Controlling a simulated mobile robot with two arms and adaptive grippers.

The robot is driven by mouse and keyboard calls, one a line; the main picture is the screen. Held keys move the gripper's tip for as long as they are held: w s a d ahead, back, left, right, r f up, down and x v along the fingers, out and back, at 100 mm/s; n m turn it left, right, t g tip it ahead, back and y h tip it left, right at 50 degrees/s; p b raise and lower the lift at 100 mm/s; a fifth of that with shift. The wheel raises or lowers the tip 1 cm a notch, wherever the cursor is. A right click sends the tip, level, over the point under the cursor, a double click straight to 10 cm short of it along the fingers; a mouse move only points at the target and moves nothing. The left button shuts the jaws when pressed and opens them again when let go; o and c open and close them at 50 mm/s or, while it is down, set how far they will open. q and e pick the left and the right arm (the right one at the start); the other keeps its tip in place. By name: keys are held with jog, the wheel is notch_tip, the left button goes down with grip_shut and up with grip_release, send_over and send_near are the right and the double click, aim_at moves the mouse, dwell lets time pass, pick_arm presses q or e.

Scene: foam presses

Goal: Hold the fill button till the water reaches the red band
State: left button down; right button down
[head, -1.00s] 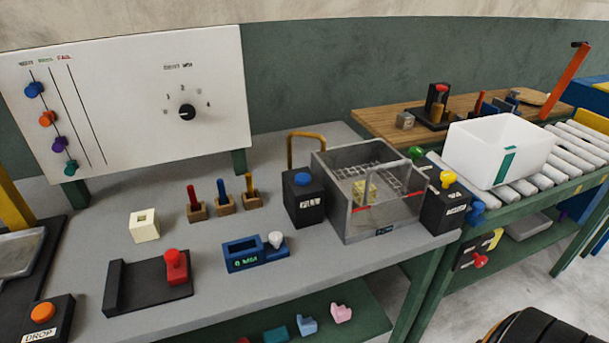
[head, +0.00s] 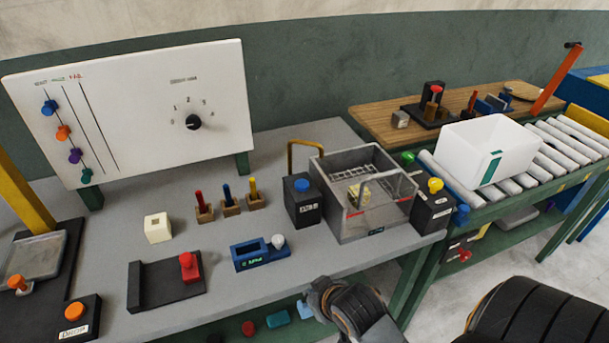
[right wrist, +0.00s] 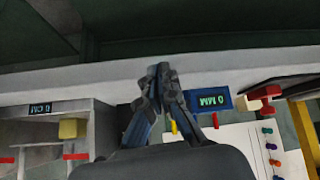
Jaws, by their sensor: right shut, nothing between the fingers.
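The fill button (head: 302,185) is a blue knob on top of a black box (head: 303,208) with a white label. Beside it on the right stands a clear-walled grey tank (head: 345,228) with a red band line, a wire rack and a yellow block (head: 357,192) inside. I cannot make out a water surface. My right gripper (head: 322,292) is low at the table's front edge, well apart from the button. In the right wrist view the right gripper (right wrist: 162,70) is shut and empty. My left gripper is not in view.
A blue gauge box (head: 259,254) and a black tray with a red knob (head: 188,266) sit near the table front. Several small posts (head: 229,200) stand behind. A box with green and yellow knobs (head: 433,208) is right of the tank. A white bin (head: 470,150) rests on rollers.

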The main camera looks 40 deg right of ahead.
jog(key=w+d+r+m+t+h, duration=0.1)
jog(key=w+d+r+t, duration=0.2)
jog(key=r, duration=0.6)
jog(key=w+d+r+m+t+h, duration=0.1)
jog(key=w+d+r+t+h, duration=0.1)
jog(key=w+d+r+t, duration=0.2)
jog(key=w+d+r, duration=0.2)
jog(key=w+r, duration=0.2)
jog(key=r, duration=0.1)
jog(key=shift+d+r+m, duration=0.2)
jog(key=shift+m, duration=0.2)
jog(key=p, duration=0.2)
send_over(304, 194)
notch_tip(304, 194, down, 2)
jog(key=shift+f, duration=0.1)
notch_tip(304, 194, down, 3)
jog(key=shift+f+p, duration=0.2)
jog(key=shift+p, duration=0.3)
jog(key=shift+f, duration=0.4)
jog(key=shift+f, duration=0.1)
